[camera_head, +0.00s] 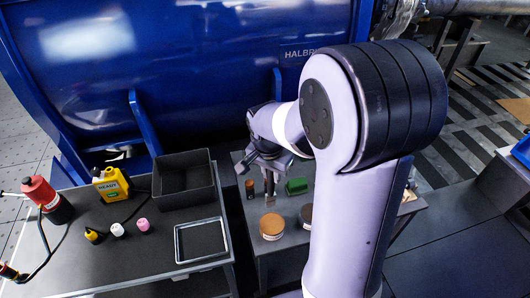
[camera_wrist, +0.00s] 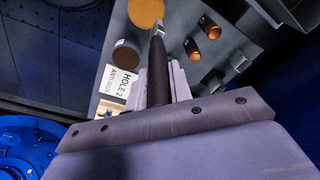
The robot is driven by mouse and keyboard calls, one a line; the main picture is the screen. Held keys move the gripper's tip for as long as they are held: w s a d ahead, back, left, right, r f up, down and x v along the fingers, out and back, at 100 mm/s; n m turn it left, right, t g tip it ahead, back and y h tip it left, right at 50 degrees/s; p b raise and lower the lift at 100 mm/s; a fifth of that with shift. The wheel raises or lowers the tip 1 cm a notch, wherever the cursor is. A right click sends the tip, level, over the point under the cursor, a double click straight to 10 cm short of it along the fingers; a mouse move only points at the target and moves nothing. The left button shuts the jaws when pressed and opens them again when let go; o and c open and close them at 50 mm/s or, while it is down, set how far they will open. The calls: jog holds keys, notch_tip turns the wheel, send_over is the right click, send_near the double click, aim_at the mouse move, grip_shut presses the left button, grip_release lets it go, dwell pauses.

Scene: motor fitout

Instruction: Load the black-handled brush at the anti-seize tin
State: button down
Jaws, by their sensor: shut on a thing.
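The black-handled brush (camera_wrist: 158,78) is clamped between the pale jaws of my gripper (camera_wrist: 163,84). Its metal ferrule points away from the jaws, and in the wrist view its end overlaps the edge of an orange-topped tin (camera_wrist: 145,12). In the head view my gripper (camera_head: 268,168) is over the small right table with the brush (camera_head: 270,190) hanging down, behind the orange-topped tin (camera_head: 271,227). A brown-topped tin (camera_head: 306,212) stands to its right, partly hidden by my arm. I cannot read a label on either tin. The bristles are not clear.
A white card (camera_wrist: 115,88) reads "HOLE 2" and seems to mention anti-seize. A green block (camera_head: 296,186) and an orange-and-black cylinder (camera_head: 249,189) stand near the brush. The left table holds a dark bin (camera_head: 185,205), a yellow bottle (camera_head: 111,184) and an empty tray (camera_head: 202,255).

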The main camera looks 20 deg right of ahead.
notch_tip(320, 180, down, 6)
jog(key=s+b, duration=0.2)
jog(key=b, duration=0.2)
jog(key=shift+b, duration=0.3)
jog(key=shift+s+f+b, duration=0.15)
jog(key=shift+f+b, duration=0.35)
jog(key=shift+f, duration=0.2)
dwell(1.9)
notch_tip(320, 180, up, 7)
jog(key=p, duration=0.5)
dwell(0.3)
dwell(0.7)
